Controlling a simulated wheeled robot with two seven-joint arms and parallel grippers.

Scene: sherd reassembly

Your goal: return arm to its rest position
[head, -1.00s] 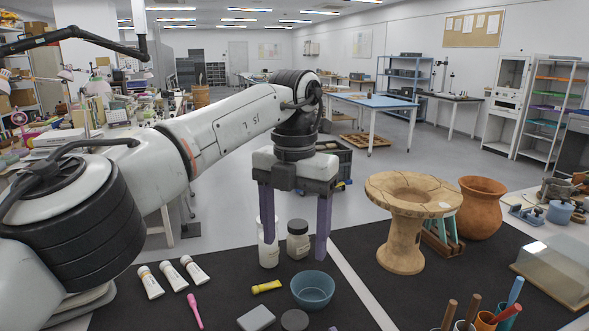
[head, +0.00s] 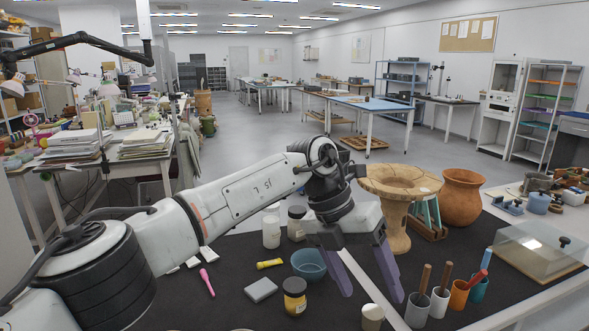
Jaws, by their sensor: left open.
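My left arm comes in from the left and reaches over the dark mat (head: 235,302). My left gripper (head: 371,297) points down with its two purple fingers spread apart and nothing between them. It is in front of the tan pedestal vessel (head: 396,238), whose wide rim shows joint lines and a pale patch. The arm's wrist overlaps the vessel's left edge in the picture. The blue bowl (head: 309,266) is just left of the gripper. My right gripper is not in view.
A yellow-labelled jar (head: 294,303) and a small pale cup (head: 372,317) stand near the fingers. Cups of tools (head: 439,304) stand to the right. A clear case (head: 537,246) and a round clay pot (head: 462,198) are farther right. White bottles stand behind the arm.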

